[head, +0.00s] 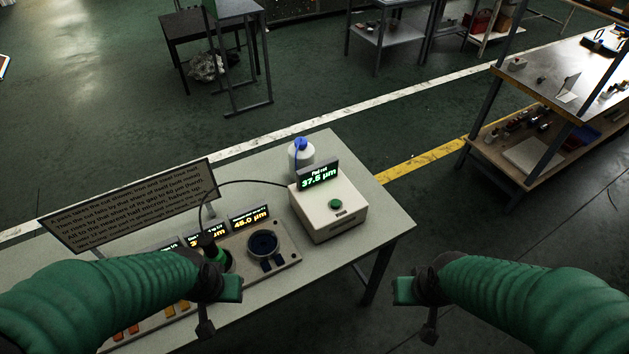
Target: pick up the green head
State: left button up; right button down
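The green head (214,253) looks like a dark probe with a green band. It stands at the left of the instrument panel on the table, and a black cable arcs from it to the white gauge box (327,211). My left gripper (217,307) is just in front of the head, nearer to me, and hides its lower part. I cannot tell whether they touch. My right gripper (417,307) is off the table's right edge, away from the head. The finger gaps of both grippers are not clear.
The panel (285,256) holds a dark round cup (263,243) and lit displays. A text sign (130,205) stands behind it at the left. A white bottle with a blue top (301,156) stands behind the gauge box. The table (385,225) has bare space at its right.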

aim_at(212, 253)
jog(key=u, duration=1)
